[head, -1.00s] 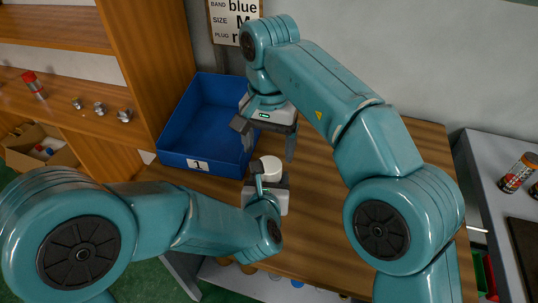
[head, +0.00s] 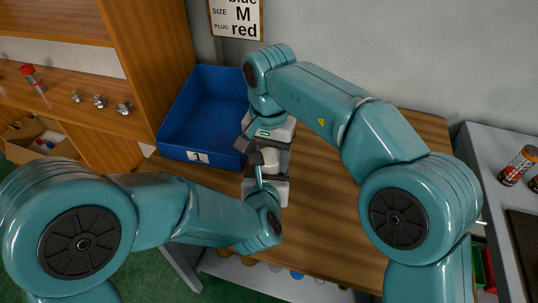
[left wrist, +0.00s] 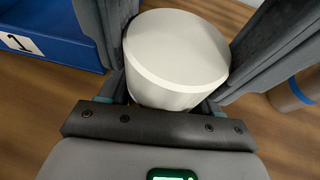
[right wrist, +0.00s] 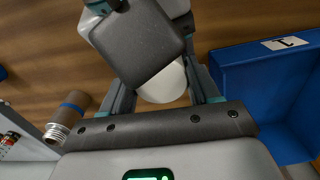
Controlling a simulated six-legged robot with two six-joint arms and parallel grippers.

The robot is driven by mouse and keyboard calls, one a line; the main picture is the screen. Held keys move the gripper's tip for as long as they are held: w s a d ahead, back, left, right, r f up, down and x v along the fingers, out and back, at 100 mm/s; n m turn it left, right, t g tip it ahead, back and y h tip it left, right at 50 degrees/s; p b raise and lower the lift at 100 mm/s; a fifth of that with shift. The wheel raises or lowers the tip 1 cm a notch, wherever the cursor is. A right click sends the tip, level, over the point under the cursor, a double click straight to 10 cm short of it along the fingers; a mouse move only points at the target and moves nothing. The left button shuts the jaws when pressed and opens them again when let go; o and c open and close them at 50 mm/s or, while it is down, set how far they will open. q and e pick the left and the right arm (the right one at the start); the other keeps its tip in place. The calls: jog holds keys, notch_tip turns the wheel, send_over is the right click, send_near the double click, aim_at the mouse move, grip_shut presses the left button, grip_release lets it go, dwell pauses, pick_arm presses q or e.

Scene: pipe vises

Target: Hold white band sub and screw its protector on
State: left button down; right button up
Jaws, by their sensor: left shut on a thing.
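A smooth white cylindrical piece (left wrist: 176,55) with a flat round end sits between my left gripper's fingers. I cannot tell whether it is the protector or part of the white band sub. My left gripper (head: 266,178) is shut on it above the table. My right gripper (head: 266,146) is directly over it, facing down, very close to the left gripper. In the right wrist view the white piece (right wrist: 165,86) shows between the right fingers, partly hidden by a dark finger block. Whether the right fingers touch it is hidden.
A blue bin (head: 206,118) labelled 1 stands left of the grippers. Shelves with small metal parts (head: 99,102) are at the left, a grey bench (head: 500,150) at the right.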

jog(key=o, duration=0.3)
jog(key=shift+r, duration=2.25)
jog(key=shift+c, duration=0.4)
jog(key=shift+r, duration=0.15)
jog(key=shift+c, duration=0.2)
notch_tip(320, 180, up, 2)
jog(key=shift+w+r, duration=0.1)
jog(key=shift+r, duration=0.55)
